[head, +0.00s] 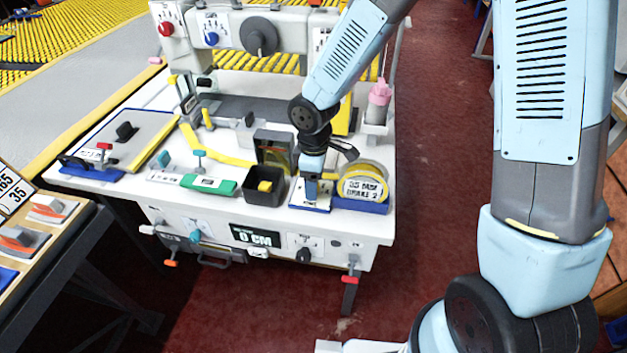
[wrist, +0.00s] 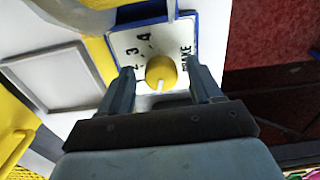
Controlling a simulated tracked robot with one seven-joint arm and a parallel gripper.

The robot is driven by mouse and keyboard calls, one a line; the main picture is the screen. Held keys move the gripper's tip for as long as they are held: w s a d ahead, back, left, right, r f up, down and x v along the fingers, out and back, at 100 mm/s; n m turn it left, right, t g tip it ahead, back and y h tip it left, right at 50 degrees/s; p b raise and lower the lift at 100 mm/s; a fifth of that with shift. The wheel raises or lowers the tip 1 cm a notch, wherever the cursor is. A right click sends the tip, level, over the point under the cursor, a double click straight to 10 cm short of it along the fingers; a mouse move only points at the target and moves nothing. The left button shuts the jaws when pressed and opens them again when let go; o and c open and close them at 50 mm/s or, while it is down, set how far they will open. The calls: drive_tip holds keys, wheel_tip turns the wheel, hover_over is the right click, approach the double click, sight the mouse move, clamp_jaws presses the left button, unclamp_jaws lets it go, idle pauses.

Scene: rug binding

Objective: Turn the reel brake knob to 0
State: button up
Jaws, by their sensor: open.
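The reel brake knob (wrist: 161,72) is round and yellow in the wrist view, on a white dial plate (wrist: 125,42) with a blue edge. The plate shows the numbers 2, 3, 4 and the word BRAKE. A white line on the knob points toward the bottom of the picture; I cannot read a number there. My gripper (wrist: 163,76) is open, one finger on each side of the knob, with gaps showing. In the head view my gripper (head: 312,190) is over the plate (head: 299,208) at the bench front and hides the knob.
A yellow tape reel (head: 372,168) on a blue base stands just right of the plate. A dark bin (head: 262,193) with something yellow inside stands just left. A display reading 0 CM (head: 255,237) and other knobs are on the bench front. Red floor lies to the right.

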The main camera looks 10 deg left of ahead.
drive_tip(key=shift+r, duration=0.15)
wheel_tip(320, 180, up, 14)
drive_tip(key=shift+f, duration=0.25)
idle(0.6)
drive_tip(key=d+r+m+t, duration=0.3)
drive_tip(key=d+r+m, duration=0.65)
drive_tip(key=d, duration=0.75)
drive_tip(key=s+d+r+m+t, duration=0.2)
drive_tip(key=s+d+r+m, duration=0.5)
drive_tip(key=s+d, duration=0.4)
drive_tip(key=shift+d+r+m+t, duration=0.35)
drive_tip(key=shift+d+r, duration=0.25)
drive_tip(key=shift+d, duration=0.45)
